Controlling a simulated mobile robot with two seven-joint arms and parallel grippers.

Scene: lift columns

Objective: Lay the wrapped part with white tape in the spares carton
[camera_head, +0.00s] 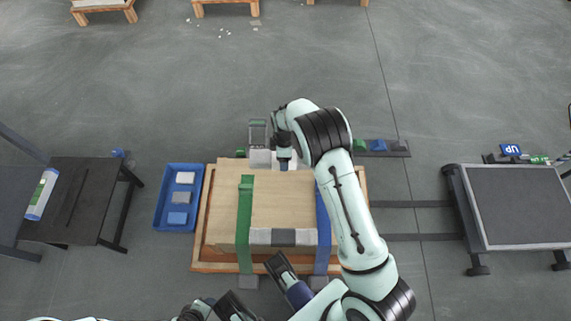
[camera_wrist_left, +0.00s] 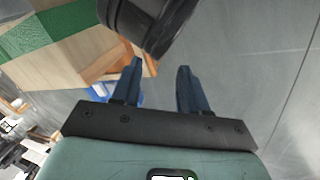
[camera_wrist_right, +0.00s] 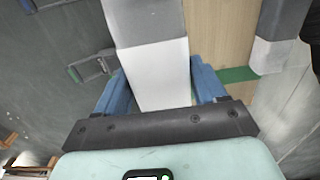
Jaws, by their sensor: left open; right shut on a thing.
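My right gripper (camera_head: 284,165) is at the far edge of a strapped wooden lid (camera_head: 275,200). In the right wrist view it (camera_wrist_right: 160,80) is shut on a grey-and-white block (camera_wrist_right: 158,65); whether this is the wrapped part with white tape I cannot tell. A similar grey, dark-grey and white bar (camera_head: 262,236) lies along the near edge of the lid. A blue open container (camera_head: 159,215) left of the lid holds several small pale and bluish pieces (camera_head: 185,177). No carton is clearly identifiable. My left gripper (camera_wrist_left: 155,80) is open and empty.
A green strap (camera_head: 244,220) and a blue strap (camera_head: 322,230) cross the lid. A dark table (camera_head: 75,200) stands left, a grey-topped stand (camera_head: 520,205) right. A low rack (camera_head: 385,152) with coloured pieces lies behind the lid. Floor beyond is mostly clear.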

